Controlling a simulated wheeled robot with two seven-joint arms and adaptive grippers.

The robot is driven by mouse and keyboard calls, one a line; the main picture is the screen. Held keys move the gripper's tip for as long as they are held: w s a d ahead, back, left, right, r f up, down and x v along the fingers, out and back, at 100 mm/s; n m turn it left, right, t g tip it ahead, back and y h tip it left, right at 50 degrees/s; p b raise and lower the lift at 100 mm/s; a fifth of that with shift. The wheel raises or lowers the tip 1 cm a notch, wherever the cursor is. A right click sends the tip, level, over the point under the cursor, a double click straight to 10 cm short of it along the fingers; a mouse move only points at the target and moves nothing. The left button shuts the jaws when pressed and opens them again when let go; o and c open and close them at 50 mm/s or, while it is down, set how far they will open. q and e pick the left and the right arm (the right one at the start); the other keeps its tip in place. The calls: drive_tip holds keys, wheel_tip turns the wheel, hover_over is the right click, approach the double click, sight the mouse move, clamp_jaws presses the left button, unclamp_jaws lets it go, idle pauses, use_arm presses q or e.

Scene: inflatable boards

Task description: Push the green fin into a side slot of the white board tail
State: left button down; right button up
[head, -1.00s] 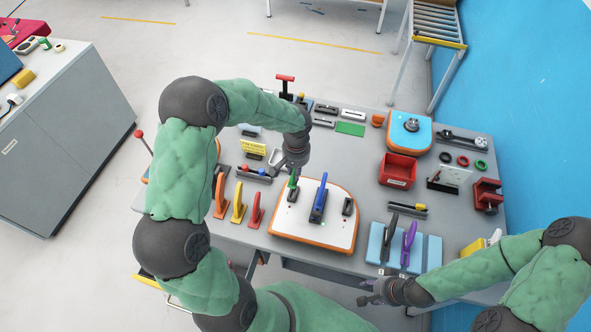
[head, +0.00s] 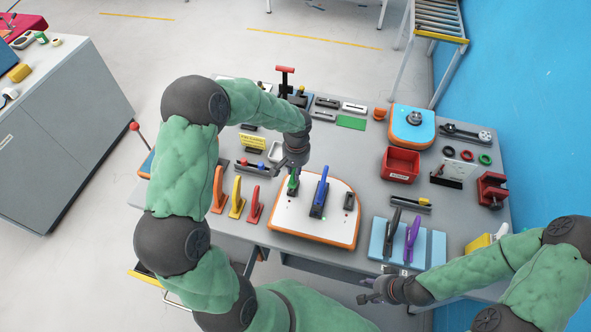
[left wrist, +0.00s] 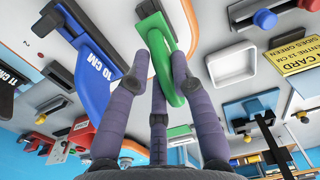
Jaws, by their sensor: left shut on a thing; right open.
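The white board tail (head: 285,222) with an orange rim lies in the middle of the table. My left gripper (head: 293,169) is shut on the green fin (head: 293,184) at the board's left side slot. The green fin (left wrist: 163,52) stands over the dark slot plate (left wrist: 148,8) in the left wrist view; I cannot tell how deep it sits. My left gripper's fingers (left wrist: 158,85) are around its upper part. A blue fin (head: 320,190) stands in the centre slot; the dark right side slot (head: 349,201) is empty. My right gripper (head: 366,291) is open and empty near the front edge.
Orange, yellow and red fins (head: 237,203) stand left of the board. Black and purple fins (head: 412,237) stand on a light blue rack (head: 435,250) at right. A red bin (head: 400,163) and a yellow card (head: 253,142) are further back.

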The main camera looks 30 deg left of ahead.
use_arm(q)
drive_tip(key=shift+b, duration=0.5)
idle(1.4)
drive_tip(key=shift+f+b, duration=1.4)
drive_tip(key=shift+f, duration=0.2)
drive_tip(key=c, duration=1)
unclamp_jaws()
wheel_tip(320, 180, up, 12)
drive_tip(key=shift+d, duration=0.1)
drive_tip(key=shift+f, duration=0.1)
